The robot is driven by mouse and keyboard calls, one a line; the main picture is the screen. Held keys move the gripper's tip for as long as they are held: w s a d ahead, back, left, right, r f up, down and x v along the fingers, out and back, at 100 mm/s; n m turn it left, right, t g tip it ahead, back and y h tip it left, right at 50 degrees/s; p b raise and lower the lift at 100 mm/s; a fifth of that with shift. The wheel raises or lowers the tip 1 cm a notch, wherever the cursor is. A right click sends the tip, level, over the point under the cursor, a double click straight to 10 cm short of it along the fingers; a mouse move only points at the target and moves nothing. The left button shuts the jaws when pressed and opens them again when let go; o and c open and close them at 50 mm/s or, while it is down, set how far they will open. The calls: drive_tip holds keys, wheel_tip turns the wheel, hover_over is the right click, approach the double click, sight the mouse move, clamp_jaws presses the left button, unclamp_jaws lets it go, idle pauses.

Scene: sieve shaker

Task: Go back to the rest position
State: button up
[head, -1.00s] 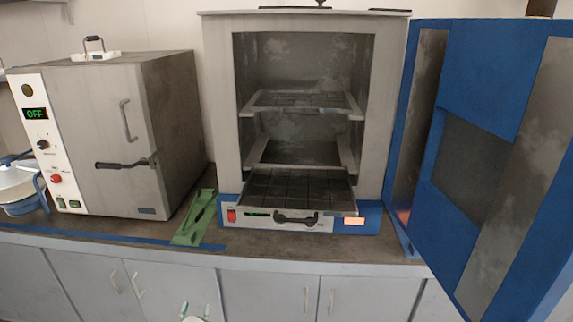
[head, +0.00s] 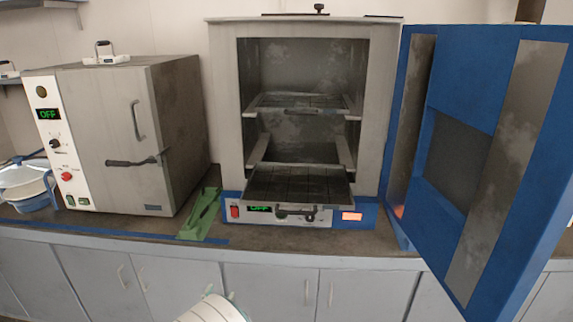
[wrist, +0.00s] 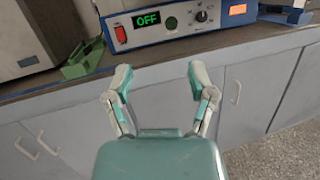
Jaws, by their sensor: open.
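My gripper (wrist: 158,82) is open and empty in the wrist view, its two fingers spread apart in front of the grey cabinet doors, below the counter edge. In the head view part of my arm shows at the bottom centre, and the fingers are mostly hidden behind it. The blue-based oven (head: 228,110) stands on the counter with its blue door (head: 465,90) swung wide open to the right. Its lower rack (head: 298,186) is pulled partly out. Its display reads OFF, also in the wrist view.
A second closed oven (head: 130,130) stands at the left, also showing OFF. A green holder (head: 201,214) lies on the counter (head: 270,240) between the ovens. White and blue bowls (head: 28,190) sit at the far left. The open blue door overhangs the counter edge at the right.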

drive_tip(key=s+d+r+m+g+h, duration=0.2)
drive_tip(key=d+r+m+g, duration=0.3)
drive_tip(key=d, duration=0.4)
drive_tip(key=s+d+r+m+g+h, duration=0.2)
drive_tip(key=d+r+m+g, duration=0.25)
drive_tip(key=d, duration=0.45)
drive_tip(key=s+d+r+m+g+h, duration=0.1)
drive_tip(key=s+d+r+m+g, duration=0.1)
drive_tip(key=d+r+m+g, duration=0.6)
drive_tip(key=s+d+r+m+t+y, duration=0.1)
drive_tip(key=s+d+m+y, duration=0.1)
drive_tip(key=s, duration=0.5)
drive_tip(key=s+d+m+t+y, duration=0.1)
drive_tip(key=s+d+m+y, duration=0.1)
drive_tip(key=s+m+y, duration=0.3)
drive_tip(key=s+d+r+m+t+y, duration=0.1)
drive_tip(key=s+m+y, duration=0.3)
drive_tip(key=s, duration=0.5)
drive_tip(key=shift+s+d+r+m+t, duration=0.35)
drive_tip(key=shift+d+m, duration=0.5)
drive_tip(key=shift+m, duration=0.3)
